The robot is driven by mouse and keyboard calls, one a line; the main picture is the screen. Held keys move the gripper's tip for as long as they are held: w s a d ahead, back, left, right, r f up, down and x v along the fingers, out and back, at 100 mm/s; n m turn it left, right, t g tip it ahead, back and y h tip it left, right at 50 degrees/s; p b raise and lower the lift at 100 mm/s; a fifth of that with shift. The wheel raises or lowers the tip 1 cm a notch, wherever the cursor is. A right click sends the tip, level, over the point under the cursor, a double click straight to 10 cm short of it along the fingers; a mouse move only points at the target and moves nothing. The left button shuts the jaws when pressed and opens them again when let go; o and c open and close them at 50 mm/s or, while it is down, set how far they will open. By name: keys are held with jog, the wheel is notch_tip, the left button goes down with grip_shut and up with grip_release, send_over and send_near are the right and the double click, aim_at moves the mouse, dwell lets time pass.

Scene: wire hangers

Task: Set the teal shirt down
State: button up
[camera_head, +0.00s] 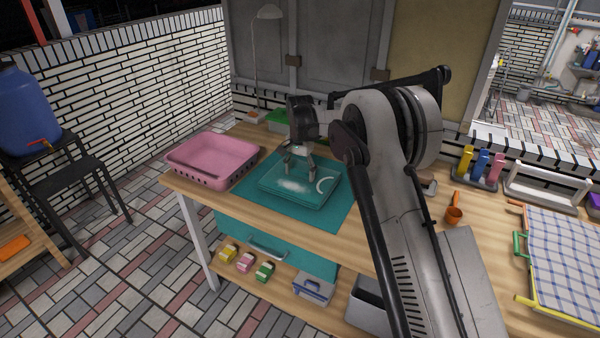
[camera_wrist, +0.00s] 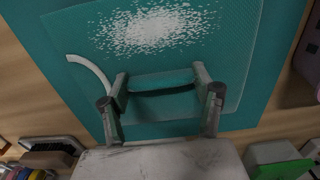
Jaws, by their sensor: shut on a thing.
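The teal shirt (camera_head: 270,188) appears as a flat folded teal piece with a white speckled patch, over a teal mat (camera_head: 335,213) on the wooden table. In the wrist view the shirt (camera_wrist: 200,55) fills the upper middle. A white curved strip (camera_wrist: 88,72) shows near its left edge; I cannot tell whether it is part of the shirt. My gripper (camera_head: 300,158) points down over the shirt's far side. In the wrist view my gripper (camera_wrist: 160,98) has a raised teal fold between its fingers. Whether the shirt's underside touches the mat is unclear.
A pink basket (camera_head: 213,155) stands left of the mat, near the table's edge.

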jog(key=o, duration=0.8)
jog(key=shift+f, duration=0.2)
jog(key=o, duration=0.4)
jog(key=shift+r, duration=0.1)
jog(key=shift+o, duration=0.2)
